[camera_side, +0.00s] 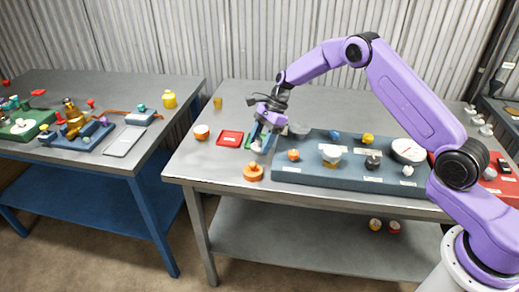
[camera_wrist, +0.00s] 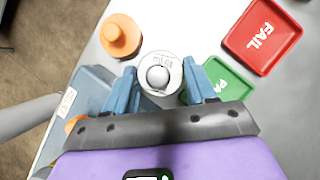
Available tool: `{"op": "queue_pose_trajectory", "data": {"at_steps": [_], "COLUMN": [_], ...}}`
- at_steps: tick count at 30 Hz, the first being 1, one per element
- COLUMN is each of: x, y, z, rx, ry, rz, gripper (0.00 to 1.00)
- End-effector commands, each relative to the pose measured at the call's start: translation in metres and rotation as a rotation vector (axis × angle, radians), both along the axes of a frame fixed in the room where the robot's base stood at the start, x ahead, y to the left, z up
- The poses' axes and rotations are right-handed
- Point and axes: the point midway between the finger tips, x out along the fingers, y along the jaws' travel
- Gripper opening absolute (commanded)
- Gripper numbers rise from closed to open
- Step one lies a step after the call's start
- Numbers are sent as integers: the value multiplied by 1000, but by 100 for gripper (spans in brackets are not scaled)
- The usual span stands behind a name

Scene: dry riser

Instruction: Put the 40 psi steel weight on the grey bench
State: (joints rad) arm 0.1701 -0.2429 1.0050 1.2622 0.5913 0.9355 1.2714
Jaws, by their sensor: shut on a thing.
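A round pale steel weight (camera_wrist: 159,73) with a ball knob is between the blue fingers of my gripper (camera_wrist: 157,84) in the wrist view. Its rim carries small inverted lettering that I cannot read surely. In the side view my gripper (camera_side: 262,138) is low over the grey bench (camera_side: 225,97), just left of the blue-grey panel (camera_side: 345,182). The weight (camera_side: 256,148) shows there as a small pale spot at the fingertips. I cannot tell whether its underside touches the bench.
A red FAIL tray (camera_wrist: 262,37) and a green tray (camera_wrist: 222,82) lie close beside the gripper. An orange knobbed weight (camera_wrist: 121,35) stands on the other side. The blue-grey panel holds several knobbed pieces and a dial (camera_side: 408,150). Bare bench lies behind the trays.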

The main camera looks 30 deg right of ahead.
Motion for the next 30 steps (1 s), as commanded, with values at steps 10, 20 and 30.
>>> {"op": "queue_pose_trajectory", "data": {"at_steps": [10, 20, 30], "x": [6, 7, 6], "y": [1, 1, 1], "z": [-32, -38, -40], "rx": [0, 1, 0], "ry": [2, -1, 0], "rz": [0, 0, 0], "gripper": [12, 12, 66]}}
